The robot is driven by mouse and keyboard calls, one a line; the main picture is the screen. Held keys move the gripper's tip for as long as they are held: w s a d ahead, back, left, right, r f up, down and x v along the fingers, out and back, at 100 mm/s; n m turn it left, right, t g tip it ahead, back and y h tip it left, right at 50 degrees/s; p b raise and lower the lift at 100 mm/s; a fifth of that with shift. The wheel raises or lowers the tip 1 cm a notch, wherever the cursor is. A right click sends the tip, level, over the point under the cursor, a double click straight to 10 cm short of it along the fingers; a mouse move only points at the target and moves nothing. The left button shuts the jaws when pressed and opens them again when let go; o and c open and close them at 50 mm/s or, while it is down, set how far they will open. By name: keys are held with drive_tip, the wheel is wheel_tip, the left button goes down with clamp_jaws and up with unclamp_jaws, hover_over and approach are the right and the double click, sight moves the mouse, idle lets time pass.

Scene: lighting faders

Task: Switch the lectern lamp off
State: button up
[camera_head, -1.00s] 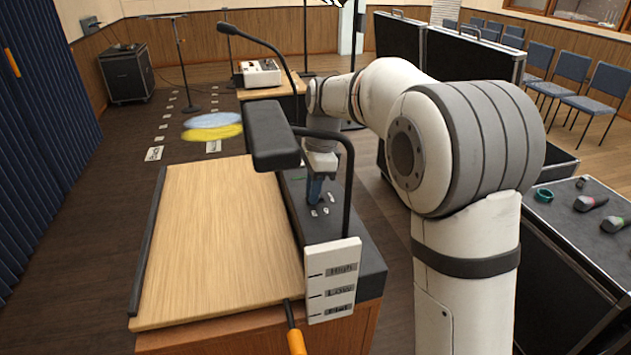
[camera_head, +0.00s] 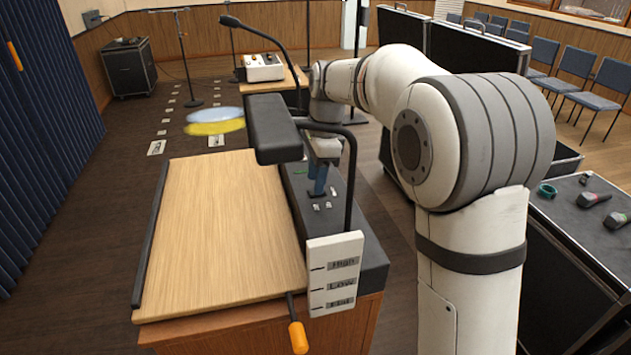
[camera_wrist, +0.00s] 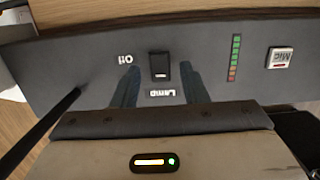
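The lamp switch is a small black rocker (camera_wrist: 159,67) on the dark control panel (camera_wrist: 215,65). In the wrist view, the words "Off" and "Lamp" appear upside down beside it. My gripper (camera_wrist: 160,76) is open, with one finger on each side of the switch in the picture. I cannot tell whether the fingers touch the panel. In the head view, my gripper (camera_head: 319,184) points down over the panel strip on the right of the lectern (camera_head: 220,235). The black lamp head (camera_head: 272,130) hangs above the lectern; its underside is hidden.
A bent lamp post (camera_head: 350,185) and a gooseneck microphone (camera_head: 255,32) rise near my gripper. A High/Low/Flat plate (camera_head: 336,275) and an orange-handled lever (camera_head: 298,338) are at the lectern's front. A Mic button (camera_wrist: 281,58) lies right of the switch.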

wheel_tip(320, 180, up, 6)
drive_tip(key=shift+d, duration=0.4)
drive_tip(key=shift+w, duration=0.1)
